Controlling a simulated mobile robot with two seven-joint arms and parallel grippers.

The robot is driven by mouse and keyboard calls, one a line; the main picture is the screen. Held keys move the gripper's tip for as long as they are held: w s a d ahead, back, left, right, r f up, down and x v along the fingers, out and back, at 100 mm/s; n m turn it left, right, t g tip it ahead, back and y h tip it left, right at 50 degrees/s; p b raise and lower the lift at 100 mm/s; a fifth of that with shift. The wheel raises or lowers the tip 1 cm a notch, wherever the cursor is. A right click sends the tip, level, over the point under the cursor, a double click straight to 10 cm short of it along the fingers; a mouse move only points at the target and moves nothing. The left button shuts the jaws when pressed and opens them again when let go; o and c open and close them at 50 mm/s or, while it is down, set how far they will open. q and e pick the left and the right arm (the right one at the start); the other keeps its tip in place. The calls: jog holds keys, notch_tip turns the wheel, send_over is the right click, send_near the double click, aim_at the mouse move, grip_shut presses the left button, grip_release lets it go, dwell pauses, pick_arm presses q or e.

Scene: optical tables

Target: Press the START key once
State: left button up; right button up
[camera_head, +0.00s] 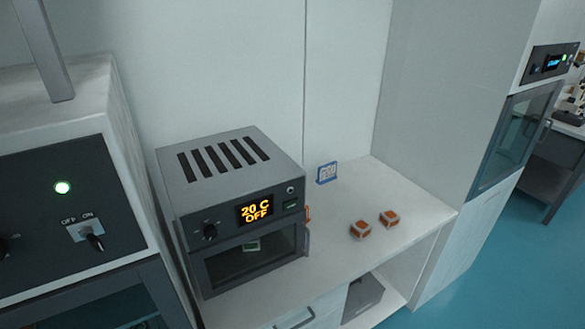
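A grey benchtop oven (235,215) with slots in its top stands on the white bench. Its display (256,210) reads "20 C OFF" in orange. A dark knob (210,232) is left of the display. A small dark key with a greenish mark (291,205) is right of the display, below a small round fitting (290,190). The key's lettering is too small to read, so I cannot tell whether it is the START key. The oven's glass door (250,260) looks shut. Neither of my grippers is in view.
A glass-doored cabinet (515,135) stands at right.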

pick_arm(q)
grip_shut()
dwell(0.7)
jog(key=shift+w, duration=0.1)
